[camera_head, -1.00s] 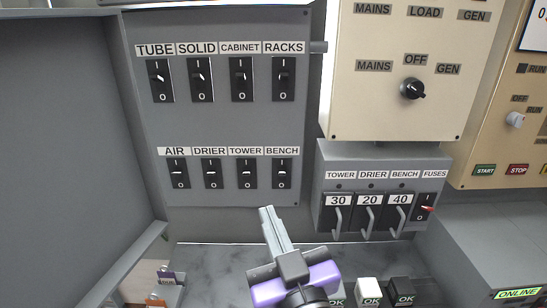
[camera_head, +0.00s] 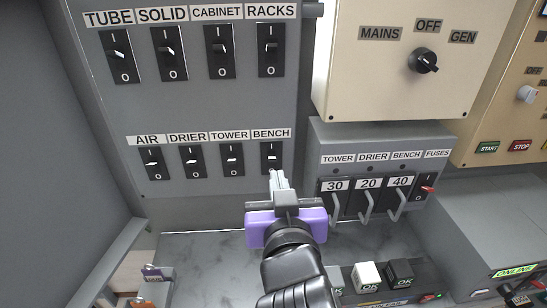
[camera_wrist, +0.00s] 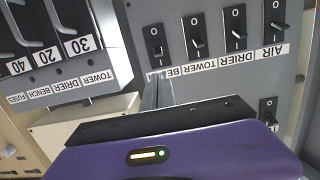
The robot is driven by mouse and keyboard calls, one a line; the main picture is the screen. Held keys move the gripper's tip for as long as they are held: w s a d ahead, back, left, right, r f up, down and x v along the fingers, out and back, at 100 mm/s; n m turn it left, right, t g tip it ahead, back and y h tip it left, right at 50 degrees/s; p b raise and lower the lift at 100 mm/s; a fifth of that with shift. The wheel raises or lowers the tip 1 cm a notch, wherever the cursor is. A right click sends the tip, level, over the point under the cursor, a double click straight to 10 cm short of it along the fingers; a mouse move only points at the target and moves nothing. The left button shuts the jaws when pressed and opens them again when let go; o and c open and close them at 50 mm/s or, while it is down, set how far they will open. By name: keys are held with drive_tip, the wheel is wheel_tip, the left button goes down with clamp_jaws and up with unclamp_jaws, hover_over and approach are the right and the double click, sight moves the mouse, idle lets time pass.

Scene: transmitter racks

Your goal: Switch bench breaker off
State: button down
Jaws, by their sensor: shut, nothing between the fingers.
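The bench breaker (camera_head: 271,157) is a black rocker switch under the BENCH label, at the right end of the lower row on the grey breaker panel (camera_head: 215,105). An O shows on its lower part, partly hidden by my fingertips. My gripper (camera_head: 277,178) is shut and empty, with its fingertips at the breaker's lower end; I cannot tell whether they touch it. In the wrist view, which is turned upside down, the bench breaker (camera_wrist: 155,45) stands just beyond my fingertips (camera_wrist: 157,80), which cover part of its label.
The tower breaker (camera_head: 231,159) is close on the left. A fuse box (camera_head: 385,140) with protruding hooked handles (camera_head: 366,205) stands close on the right. A grey open door (camera_head: 40,130) bounds the left. A marbled grey worktop (camera_head: 200,255) lies below.

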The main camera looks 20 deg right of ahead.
sight(272, 159)
drive_tip(key=p+x, duration=0.2)
drive_tip(key=x, duration=0.8)
